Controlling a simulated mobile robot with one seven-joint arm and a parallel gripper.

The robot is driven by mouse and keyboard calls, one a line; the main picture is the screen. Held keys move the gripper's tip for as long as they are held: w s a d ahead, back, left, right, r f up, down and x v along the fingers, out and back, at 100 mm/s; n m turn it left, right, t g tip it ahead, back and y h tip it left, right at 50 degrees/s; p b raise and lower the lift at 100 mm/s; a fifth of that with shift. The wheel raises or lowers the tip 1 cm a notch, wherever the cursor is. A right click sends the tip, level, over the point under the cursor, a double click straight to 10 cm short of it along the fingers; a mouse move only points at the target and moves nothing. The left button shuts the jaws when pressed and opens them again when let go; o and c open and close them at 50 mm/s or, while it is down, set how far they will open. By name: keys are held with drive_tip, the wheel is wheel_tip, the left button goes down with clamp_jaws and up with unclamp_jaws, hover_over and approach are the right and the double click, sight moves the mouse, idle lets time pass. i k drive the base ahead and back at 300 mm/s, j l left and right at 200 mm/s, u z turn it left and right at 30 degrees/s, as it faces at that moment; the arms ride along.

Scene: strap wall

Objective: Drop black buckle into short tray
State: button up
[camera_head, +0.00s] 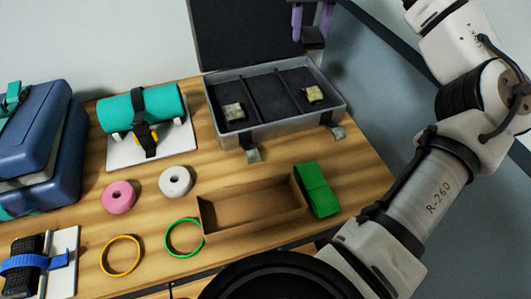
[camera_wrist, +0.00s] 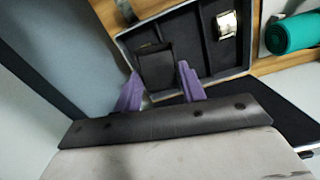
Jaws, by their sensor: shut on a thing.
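My gripper (camera_head: 312,30) has purple fingers and is at the top of the head view, in front of the case's raised lid. It is shut on the black buckle (camera_head: 313,40), a dark block held above the grey case. In the wrist view the black buckle (camera_wrist: 157,68) sits between the purple fingertips (camera_wrist: 160,80), with the case behind it. A low, open brown tray (camera_head: 250,228) stands empty at the front of the wooden table, away from my gripper. I cannot tell whether this is the short tray.
The open grey case (camera_head: 285,124) has dividers and two yellowish blocks inside. A green block (camera_head: 316,189) touches the brown tray's right end. Pink (camera_head: 118,197) and white (camera_head: 175,181) rolls, green and yellow rings, and a strapped teal roll (camera_head: 140,108) stand to the left.

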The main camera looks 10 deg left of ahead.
sight(261, 210)
drive_tip(key=k+j+z, duration=0.15)
drive_tip(key=j+z, duration=0.25)
drive_tip(key=k+j+z, duration=0.15)
drive_tip(key=z, duration=0.3)
drive_tip(key=j, duration=0.1)
